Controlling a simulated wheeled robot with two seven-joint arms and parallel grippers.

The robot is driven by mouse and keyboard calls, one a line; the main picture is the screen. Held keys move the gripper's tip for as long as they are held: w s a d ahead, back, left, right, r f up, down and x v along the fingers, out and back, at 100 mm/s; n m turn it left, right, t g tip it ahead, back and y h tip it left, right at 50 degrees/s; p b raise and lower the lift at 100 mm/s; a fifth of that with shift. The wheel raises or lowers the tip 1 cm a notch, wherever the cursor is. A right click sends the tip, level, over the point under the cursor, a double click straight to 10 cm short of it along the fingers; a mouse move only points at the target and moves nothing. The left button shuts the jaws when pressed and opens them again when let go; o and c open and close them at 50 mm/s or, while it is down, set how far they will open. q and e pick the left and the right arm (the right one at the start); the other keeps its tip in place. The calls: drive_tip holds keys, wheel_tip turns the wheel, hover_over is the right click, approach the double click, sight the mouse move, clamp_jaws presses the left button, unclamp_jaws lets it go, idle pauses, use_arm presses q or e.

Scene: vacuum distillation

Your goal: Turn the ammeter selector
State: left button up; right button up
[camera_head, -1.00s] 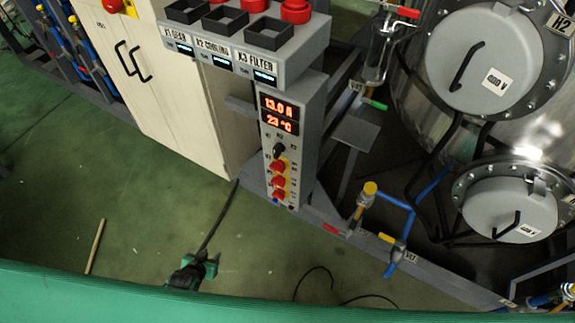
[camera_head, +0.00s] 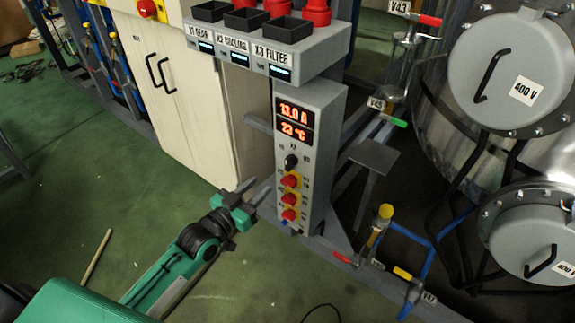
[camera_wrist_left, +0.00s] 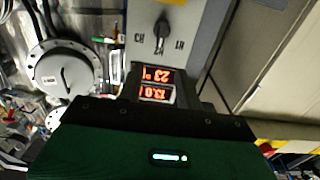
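My left gripper (camera_head: 256,189) is green and grey. Its two fingers are apart and empty, left of and below the selector, not touching it. My right gripper is in neither view.
A control box (camera_head: 265,60) with black trays and red buttons overhangs the column. A cream cabinet (camera_head: 190,100) stands left. Valves and pipes (camera_head: 385,212) and steel tanks (camera_head: 520,70) are at the right. The green floor (camera_head: 70,180) is open at the left.

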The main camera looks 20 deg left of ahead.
sight(286, 161)
use_arm(q)
drive_tip(key=x, duration=1.2)
drive_tip(key=shift+w+d+b, duration=0.1)
drive_tip(key=shift+w+b, duration=0.1)
drive_tip(key=shift+b, duration=0.1)
clamp_jaws()
